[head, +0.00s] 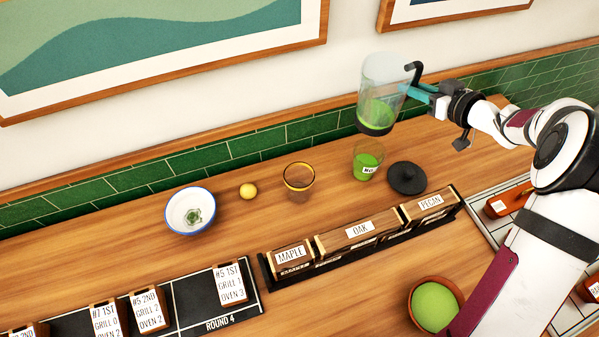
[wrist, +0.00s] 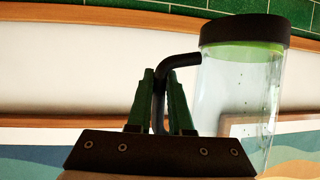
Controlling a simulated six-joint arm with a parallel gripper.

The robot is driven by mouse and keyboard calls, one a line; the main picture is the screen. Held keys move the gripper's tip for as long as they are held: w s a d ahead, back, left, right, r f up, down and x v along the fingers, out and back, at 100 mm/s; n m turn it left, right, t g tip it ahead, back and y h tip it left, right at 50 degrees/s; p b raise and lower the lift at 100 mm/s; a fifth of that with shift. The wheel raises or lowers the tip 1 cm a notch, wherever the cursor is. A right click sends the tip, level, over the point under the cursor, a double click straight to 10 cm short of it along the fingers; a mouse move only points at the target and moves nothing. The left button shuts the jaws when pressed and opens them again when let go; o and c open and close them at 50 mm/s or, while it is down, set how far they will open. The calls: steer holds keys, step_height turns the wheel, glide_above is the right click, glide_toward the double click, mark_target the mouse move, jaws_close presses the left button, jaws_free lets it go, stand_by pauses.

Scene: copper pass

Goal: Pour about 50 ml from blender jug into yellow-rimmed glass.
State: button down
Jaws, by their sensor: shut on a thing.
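The blender jug (head: 383,88) is clear, with a dark base and green liquid in its lower part. My gripper (head: 420,90) is shut on the jug's black handle and holds it in the air, nearly upright with a slight tilt. The wrist view shows the gripper fingers (wrist: 163,105) on either side of the handle, with the jug (wrist: 238,95) beside them. The yellow-rimmed glass (head: 299,181) stands on the counter to the left of the jug and looks empty. It is apart from the jug.
A labelled glass of green liquid (head: 367,160) stands below the jug, beside a black lid (head: 407,178). A lemon (head: 248,190) and a blue-rimmed bowl (head: 190,210) are to the left. A block rack (head: 360,236) and a green-filled bowl (head: 435,305) are nearer the front.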

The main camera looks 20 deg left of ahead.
steer(key=s+a+f+n+g, duration=0.1)
steer(key=a+f, duration=0.2)
steer(key=f, duration=0.2)
steer(key=shift+s+a+y, duration=0.2)
steer(key=shift+a+y, duration=0.15)
steer(key=shift+y, duration=0.05)
